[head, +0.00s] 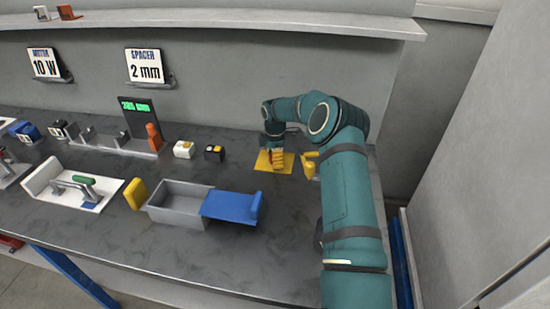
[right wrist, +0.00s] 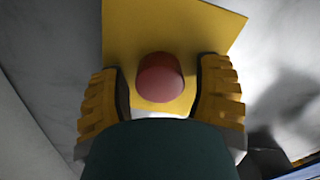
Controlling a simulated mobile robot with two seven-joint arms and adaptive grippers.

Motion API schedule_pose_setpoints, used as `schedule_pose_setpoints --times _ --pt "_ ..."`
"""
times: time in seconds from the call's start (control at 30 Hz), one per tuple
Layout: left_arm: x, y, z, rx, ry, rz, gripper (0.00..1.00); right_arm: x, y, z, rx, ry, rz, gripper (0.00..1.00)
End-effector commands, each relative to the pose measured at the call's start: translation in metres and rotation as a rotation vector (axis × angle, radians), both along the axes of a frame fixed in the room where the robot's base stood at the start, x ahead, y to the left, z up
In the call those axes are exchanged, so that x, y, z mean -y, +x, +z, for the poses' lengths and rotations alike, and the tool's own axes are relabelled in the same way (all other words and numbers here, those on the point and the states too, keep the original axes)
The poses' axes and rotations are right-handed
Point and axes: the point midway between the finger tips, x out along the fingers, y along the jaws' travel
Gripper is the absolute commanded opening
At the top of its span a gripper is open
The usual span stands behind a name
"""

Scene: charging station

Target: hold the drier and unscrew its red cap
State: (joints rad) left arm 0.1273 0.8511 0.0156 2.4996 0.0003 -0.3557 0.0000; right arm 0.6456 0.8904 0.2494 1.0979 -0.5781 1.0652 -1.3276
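My right gripper (head: 277,157) is low over a yellow square mat (head: 262,165) at the right of the bench. In the right wrist view, the right gripper (right wrist: 160,72) is open, with one ribbed yellow finger on each side of a round red cap (right wrist: 160,77). Gaps show between the cap and both fingers. The cap is over the yellow mat (right wrist: 130,30). A small white part (right wrist: 160,115) shows below the cap; the rest of the drier is hidden, and I cannot make it out in the head view. My left gripper is not in view.
A yellow object (head: 309,168) stands just right of the mat. A grey box (head: 178,214) with a blue lid piece (head: 230,206) lies nearer. The front right bench is clear.

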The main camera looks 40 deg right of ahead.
Motion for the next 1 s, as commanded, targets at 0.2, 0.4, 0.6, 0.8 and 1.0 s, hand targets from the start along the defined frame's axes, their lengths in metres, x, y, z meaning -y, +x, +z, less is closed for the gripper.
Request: schedule_pose_setpoints --times 0.2,0.4,0.6,0.8,1.0 --pt "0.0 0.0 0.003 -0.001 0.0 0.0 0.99 0.0 0.0 0.01 0.0 -0.001 0.0 0.64" --pt "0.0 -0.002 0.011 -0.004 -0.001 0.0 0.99 0.001 0.0 0.047 0.002 -0.002 -0.001 0.64" --pt "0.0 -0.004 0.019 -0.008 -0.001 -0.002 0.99 0.001 0.001 0.088 0.002 -0.002 0.0 0.64" --pt "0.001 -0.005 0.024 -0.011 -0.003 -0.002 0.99 0.0 0.0 0.115 0.001 0.0 0.0 0.64" --pt "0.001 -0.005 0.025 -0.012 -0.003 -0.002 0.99 0.0 0.0 0.123 -0.001 0.0 0.0 0.64"
